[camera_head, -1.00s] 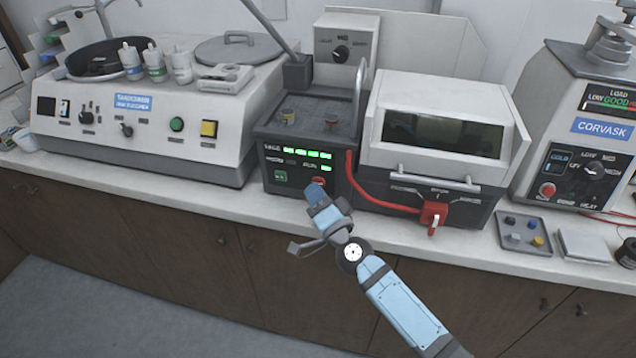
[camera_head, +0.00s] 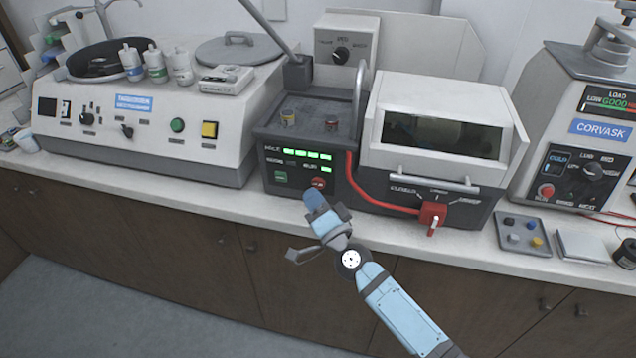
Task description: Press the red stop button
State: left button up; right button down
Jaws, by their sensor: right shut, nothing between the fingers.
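The red stop button (camera_head: 318,183) is at the lower right of the dark front panel of the middle machine (camera_head: 292,164). A green button (camera_head: 280,177) sits to its left, and green lights show above. My right gripper (camera_head: 313,194) is shut and empty, its tip just below and in front of the red button. I cannot tell whether the tip touches the button. My left gripper is not in view.
A red cable (camera_head: 380,203) runs right of the panel to a red lever switch (camera_head: 432,213) on the hooded unit. Another red button (camera_head: 545,191) is on the right machine. A grey tray (camera_head: 522,234) with small knobs stands near the counter edge.

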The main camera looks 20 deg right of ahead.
jog(key=shift+s+a, duration=0.4)
jog(key=shift+s, duration=0.15)
jog(key=s+a, duration=0.1)
jog(key=s+a+p, duration=0.1)
jog(key=s, duration=0.1)
dwell(0.7)
